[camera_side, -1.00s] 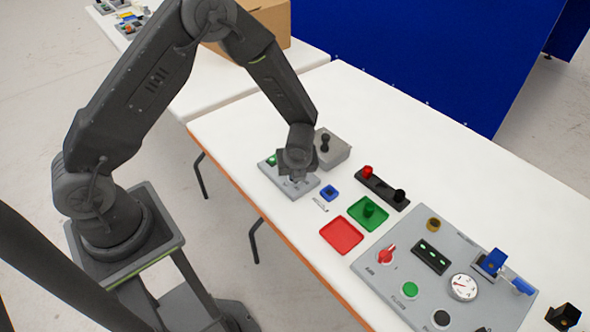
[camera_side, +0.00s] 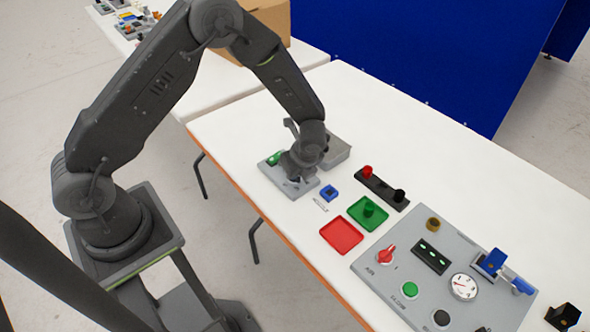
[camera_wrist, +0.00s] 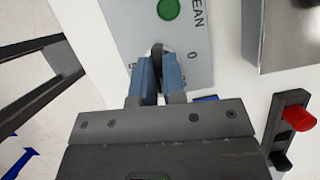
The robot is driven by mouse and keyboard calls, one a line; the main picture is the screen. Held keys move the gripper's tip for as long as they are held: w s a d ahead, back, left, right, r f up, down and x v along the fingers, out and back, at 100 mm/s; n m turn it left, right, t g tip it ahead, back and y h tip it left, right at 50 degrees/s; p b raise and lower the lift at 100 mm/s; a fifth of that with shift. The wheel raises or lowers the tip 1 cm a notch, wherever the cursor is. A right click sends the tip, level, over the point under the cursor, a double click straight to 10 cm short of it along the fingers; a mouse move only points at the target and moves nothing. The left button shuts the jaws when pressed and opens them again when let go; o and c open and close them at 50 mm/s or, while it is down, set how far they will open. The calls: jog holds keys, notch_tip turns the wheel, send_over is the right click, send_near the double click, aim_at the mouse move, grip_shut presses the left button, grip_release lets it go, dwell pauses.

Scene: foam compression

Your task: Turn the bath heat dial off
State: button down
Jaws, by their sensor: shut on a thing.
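The bath panel is a small grey plate (camera_side: 301,189) at the far end of the table, with a green round button (camera_side: 274,158). In the wrist view the panel (camera_wrist: 200,62) shows the button (camera_wrist: 168,9), letters ending in "EAN", and a "0" mark right of the dial. The dial (camera_wrist: 158,47) is a pale round knob, mostly covered by my fingers. My gripper (camera_wrist: 158,62) is shut on it, one blue finger on each side. In the side view my gripper (camera_side: 295,178) is down at the panel and hides the dial. The dial's pointer cannot be read.
A grey metal box (camera_side: 337,152) stands close behind the panel. A blue block (camera_side: 329,193), a red tray (camera_side: 341,235), a green tray (camera_side: 368,213) and a black bar with red and black knobs (camera_side: 382,188) lie to the right. A larger control panel (camera_side: 450,265) is further right.

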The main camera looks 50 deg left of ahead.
jog(key=n+g, duration=0.1)
jog(key=n, duration=0.3)
jog(key=shift+w+n+g, duration=0.1)
jog(key=shift+n+g, duration=0.3)
jog(key=n+g, duration=0.1)
jog(key=n, duration=0.1)
jog(key=n+h, duration=0.1)
jog(key=n, duration=0.2)
jog(key=shift+a+g, duration=0.1)
jog(key=shift+g, duration=0.3)
jog(key=n+h, duration=0.1)
jog(key=n, duration=0.1)
jog(key=n+g, duration=0.1)
jog(key=n, duration=0.2)
jog(key=shift+h, duration=0.4)
jog(key=n+h, duration=0.1)
jog(key=n, duration=0.3)
jog(key=shift+a+h, duration=0.1)
jog(key=shift+h, duration=0.2)
jog(key=shift+n, duration=0.3)
jog(key=c, duration=1.2)
grip_release()
jog(key=shift+w, duration=0.1)
jog(key=v, duration=1.3)
jog(key=shift+w+a+r, duration=0.15)
jog(key=shift+w+r, duration=0.1)
jog(key=shift+r, duration=0.1)
